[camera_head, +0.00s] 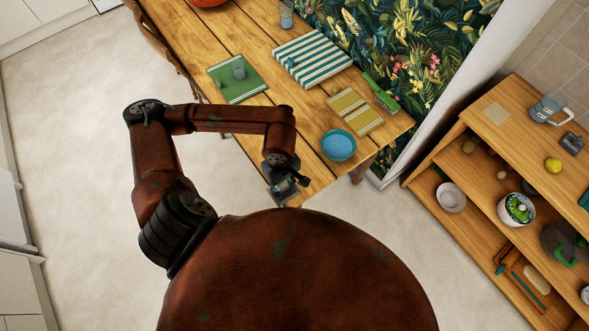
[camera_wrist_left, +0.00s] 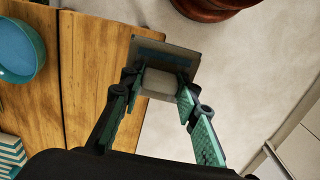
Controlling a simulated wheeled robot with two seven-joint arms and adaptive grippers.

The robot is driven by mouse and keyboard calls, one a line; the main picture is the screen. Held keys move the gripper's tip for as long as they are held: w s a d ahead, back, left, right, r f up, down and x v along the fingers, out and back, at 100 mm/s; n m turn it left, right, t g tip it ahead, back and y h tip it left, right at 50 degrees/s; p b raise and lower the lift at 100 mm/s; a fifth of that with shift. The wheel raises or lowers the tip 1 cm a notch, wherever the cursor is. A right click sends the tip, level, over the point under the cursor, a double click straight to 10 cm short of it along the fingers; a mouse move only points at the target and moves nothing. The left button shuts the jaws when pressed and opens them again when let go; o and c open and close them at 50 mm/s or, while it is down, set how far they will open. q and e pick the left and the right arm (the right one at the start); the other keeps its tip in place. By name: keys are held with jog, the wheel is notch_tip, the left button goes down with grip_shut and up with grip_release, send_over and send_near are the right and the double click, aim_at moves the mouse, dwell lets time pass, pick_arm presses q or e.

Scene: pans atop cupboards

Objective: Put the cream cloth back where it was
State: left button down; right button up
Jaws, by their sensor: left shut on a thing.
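The cloth is held just off the edge of the wooden table (camera_wrist_left: 85,60), over the pale floor. In the head view the gripper mostly hides it. My right gripper is not in view.
On the table stand a blue bowl (camera_head: 339,145), a yellow striped cloth (camera_head: 355,111), a teal-striped cloth (camera_head: 312,58), a green cloth (camera_head: 237,79) with a glass, and a green-handled item (camera_head: 381,93). The shelf unit (camera_head: 450,150) holds a jug (camera_head: 547,107) and several other things.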

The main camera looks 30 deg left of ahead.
pick_arm(q)
jog(key=w, duration=0.1)
jog(key=w+f, duration=0.1)
jog(key=w, duration=0.1)
jog(key=shift+a+f, duration=0.2)
jog(key=shift+a, duration=0.2)
jog(key=w+a+f, duration=0.1)
jog(key=w+f, duration=0.1)
jog(key=w, duration=0.1)
jog(key=w+f, duration=0.3)
jog(key=w+a+f+p, duration=0.1)
jog(key=w+f, duration=0.1)
jog(key=w, duration=0.1)
jog(key=shift+w+a+f, duration=0.25)
jog(key=shift+a+f, duration=0.05)
jog(key=shift+w+f, duration=0.25)
jog(key=shift+f, duration=0.1)
notch_tip(320, 180, down, 3)
jog(key=shift+w+a+p, duration=0.1)
jog(key=shift+p, duration=0.2)
jog(key=shift+f, duration=0.25)
jog(key=c, duration=1.5)
grip_release()
jog(key=shift+o, duration=0.2)
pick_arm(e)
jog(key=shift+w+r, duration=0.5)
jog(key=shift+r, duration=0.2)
